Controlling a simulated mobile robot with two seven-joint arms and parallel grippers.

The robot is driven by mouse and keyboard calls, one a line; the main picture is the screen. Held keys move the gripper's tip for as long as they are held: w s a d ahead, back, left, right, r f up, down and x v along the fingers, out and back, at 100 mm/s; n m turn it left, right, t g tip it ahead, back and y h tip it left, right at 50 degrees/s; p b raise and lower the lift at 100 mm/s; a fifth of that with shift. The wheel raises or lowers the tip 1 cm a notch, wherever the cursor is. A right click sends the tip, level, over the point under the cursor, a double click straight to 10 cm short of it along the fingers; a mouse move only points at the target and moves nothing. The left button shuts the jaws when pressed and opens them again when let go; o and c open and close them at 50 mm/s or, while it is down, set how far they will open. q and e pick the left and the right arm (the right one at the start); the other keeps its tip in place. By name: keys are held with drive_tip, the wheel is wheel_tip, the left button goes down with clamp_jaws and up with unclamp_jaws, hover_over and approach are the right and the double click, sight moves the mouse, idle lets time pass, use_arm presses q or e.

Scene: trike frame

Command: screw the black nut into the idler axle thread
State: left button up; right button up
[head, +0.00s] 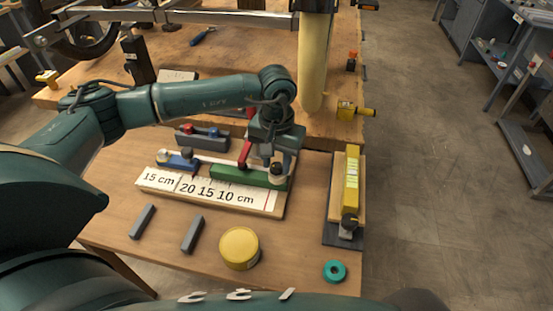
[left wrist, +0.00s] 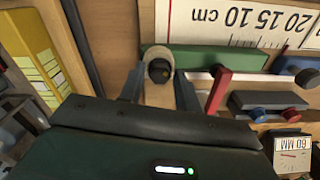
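A small black round piece (left wrist: 159,70), which looks like the black nut, sits in a pale round collar (left wrist: 160,56) at the end of a green block (head: 232,176). The black piece also shows in the head view (head: 277,168). I cannot make out the axle thread. My left gripper (head: 277,163) points down over this end of the green block. Its two fingers, also in the left wrist view (left wrist: 158,82), stand apart on either side of the collar, with what looks like a small gap. My right gripper is not in view.
A red lever (head: 245,152) stands close beside my left gripper. A ruler board (head: 160,181) lies in front of the green block. A yellow tool (head: 351,177) lies right. A yellow round tin (head: 239,248), teal ring (head: 335,271) and grey bars (head: 192,234) are nearer.

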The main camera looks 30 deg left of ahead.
use_arm(q)
drive_tip(key=n, duration=0.4)
drive_tip(key=shift+n, duration=0.3)
drive_tip(key=n, duration=0.3)
drive_tip(key=shift+n, duration=0.4)
drive_tip(key=c, duration=0.5)
drive_tip(key=m, duration=0.5)
drive_tip(key=shift+m, duration=0.4)
drive_tip(key=m, duration=0.6)
